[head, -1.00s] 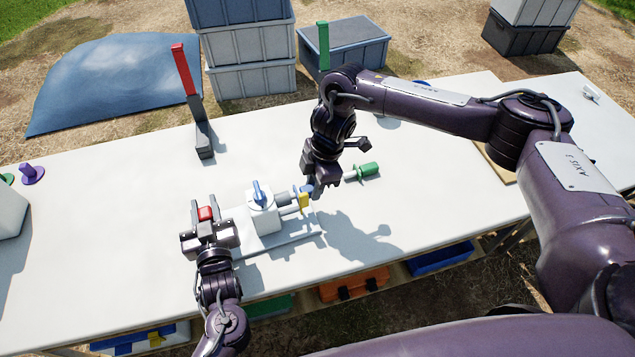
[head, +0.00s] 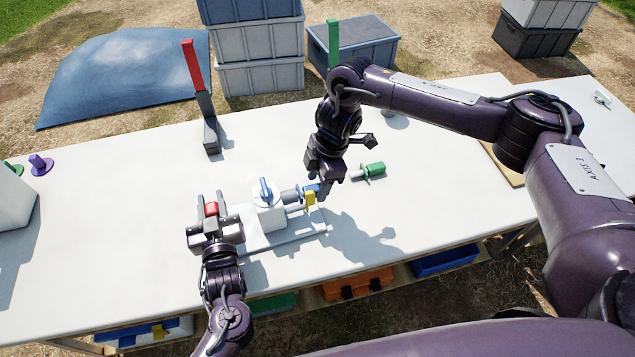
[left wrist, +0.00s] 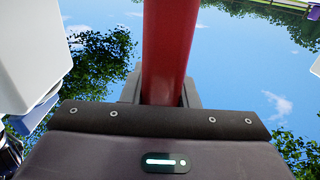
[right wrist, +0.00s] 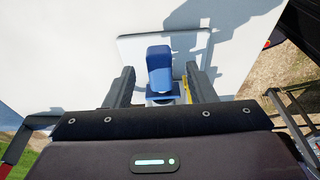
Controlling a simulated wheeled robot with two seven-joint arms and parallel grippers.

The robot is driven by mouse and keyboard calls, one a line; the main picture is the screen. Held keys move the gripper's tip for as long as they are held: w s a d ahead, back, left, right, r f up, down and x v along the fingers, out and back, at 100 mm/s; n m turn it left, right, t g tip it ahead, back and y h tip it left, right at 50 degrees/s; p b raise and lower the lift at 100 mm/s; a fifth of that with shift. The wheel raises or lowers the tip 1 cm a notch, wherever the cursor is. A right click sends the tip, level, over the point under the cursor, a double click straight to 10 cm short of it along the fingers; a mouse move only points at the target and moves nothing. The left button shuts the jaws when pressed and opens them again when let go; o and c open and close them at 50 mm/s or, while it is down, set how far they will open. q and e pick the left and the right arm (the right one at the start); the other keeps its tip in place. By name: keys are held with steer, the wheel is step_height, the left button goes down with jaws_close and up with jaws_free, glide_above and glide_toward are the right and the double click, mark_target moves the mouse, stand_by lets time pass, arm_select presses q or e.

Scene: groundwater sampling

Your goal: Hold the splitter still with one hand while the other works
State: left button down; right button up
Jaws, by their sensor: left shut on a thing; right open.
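The splitter (head: 267,217) is a white block with a blue knob on top, upright on a pale base plate on the table. My left gripper (head: 211,204) is shut on its red grip (head: 211,209), at the left end. The red grip fills the middle of the left wrist view (left wrist: 170,50). On the splitter's right side are grey fittings, a yellow tag (head: 310,199) and a blue end piece (head: 313,189). My right gripper (head: 327,193) is open at that end. In the right wrist view, the blue piece (right wrist: 160,66) stands between its open fingers, with gaps both sides.
A green-handled fitting (head: 371,170) lies just right of my right gripper. A red-topped post (head: 193,68) and a green-topped post (head: 333,43) stand at the back. A white box (head: 14,200) and purple piece (head: 40,164) are at the left. The table's front middle is clear.

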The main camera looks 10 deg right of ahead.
steer(key=v, duration=1.1)
arm_select(q)
steer(key=c, duration=1.1)
jaws_free()
steer(key=shift+o, duration=0.2)
steer(key=shift+s, duration=0.1)
